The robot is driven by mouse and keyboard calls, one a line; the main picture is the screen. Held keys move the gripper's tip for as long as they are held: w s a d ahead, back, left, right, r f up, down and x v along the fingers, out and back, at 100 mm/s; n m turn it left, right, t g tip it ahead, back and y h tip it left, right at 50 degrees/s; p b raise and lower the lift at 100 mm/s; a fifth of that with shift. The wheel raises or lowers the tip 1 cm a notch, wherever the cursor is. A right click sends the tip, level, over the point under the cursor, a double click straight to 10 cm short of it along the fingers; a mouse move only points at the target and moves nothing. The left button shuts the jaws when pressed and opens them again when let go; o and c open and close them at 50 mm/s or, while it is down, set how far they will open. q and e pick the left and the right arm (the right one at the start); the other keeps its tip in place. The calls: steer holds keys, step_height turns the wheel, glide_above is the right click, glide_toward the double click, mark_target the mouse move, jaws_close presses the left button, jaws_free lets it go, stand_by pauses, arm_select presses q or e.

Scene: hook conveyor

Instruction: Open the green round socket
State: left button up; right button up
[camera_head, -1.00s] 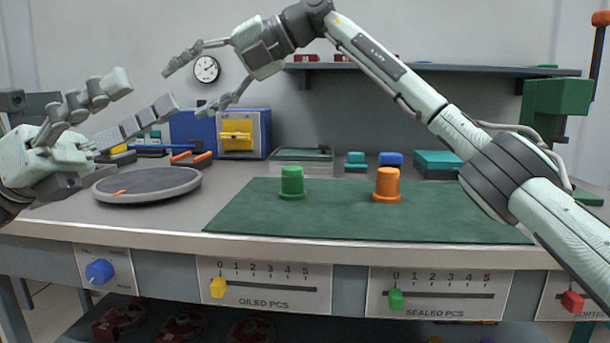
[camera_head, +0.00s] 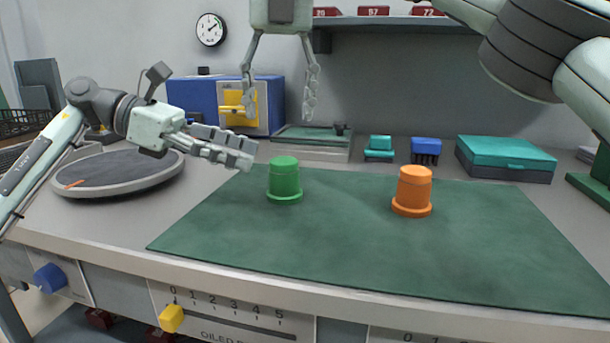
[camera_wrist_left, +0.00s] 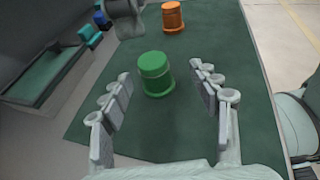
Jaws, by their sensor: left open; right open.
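The green round socket (camera_head: 284,180) stands upright on the dark green mat, a cylinder with a wider rim at its base. It also shows in the left wrist view (camera_wrist_left: 155,74), ahead of and between the spread fingers. My left gripper (camera_head: 250,155) is open and empty, just left of the green socket and apart from it. My right gripper (camera_head: 280,105) is open and empty, pointing down above and behind the green socket. An orange round socket (camera_head: 413,191) stands upright on the mat to the right.
The green mat (camera_head: 350,245) has free room in front of both sockets. A grey round turntable (camera_head: 115,172) lies at the left. A blue box with a yellow front (camera_head: 200,100), a teal case (camera_head: 505,155) and small teal and blue pieces (camera_head: 380,145) stand at the back.

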mark_target(285, 170)
arm_select(q)
steer(key=shift+w+f, duration=0.3)
steer(key=shift+w, duration=0.15)
steer(key=shift+w+d+f+y, duration=0.15)
steer(key=shift+d+f+y, duration=0.05)
steer(key=shift+d+y, duration=0.1)
steer(key=shift+x, duration=3.5)
steer(key=shift+c, duration=0.4)
jaws_close()
steer(key=shift+o, duration=0.5)
jaws_free()
